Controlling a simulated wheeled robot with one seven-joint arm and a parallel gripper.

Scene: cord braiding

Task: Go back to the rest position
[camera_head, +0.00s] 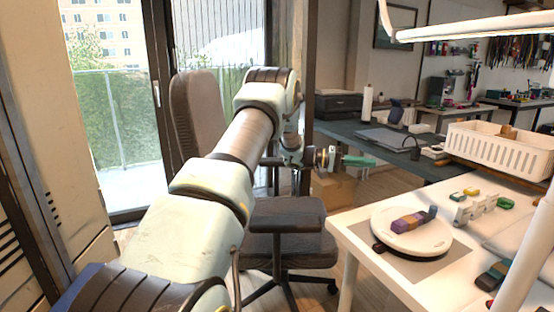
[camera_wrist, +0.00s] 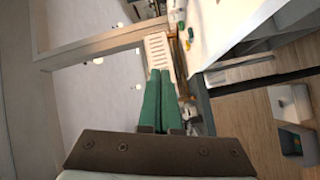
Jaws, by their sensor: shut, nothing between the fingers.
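My gripper (camera_head: 359,161) is at the end of my outstretched arm in the head view, in the air to the left of the white table (camera_head: 352,232) and above its level. Its green fingers point to the right. In the wrist view the two green fingers of my gripper (camera_wrist: 160,76) lie side by side, touching, with nothing between them. No object is in contact with the gripper. The rest position itself is not marked in either view.
A round white disc (camera_head: 437,238) with purple and brown blocks lies on the table, near a white holder (camera_head: 478,208). A white basket (camera_head: 500,150) stands behind. An office chair (camera_head: 285,243) stands below and behind my arm. A dark desk (camera_head: 345,130) is farther back.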

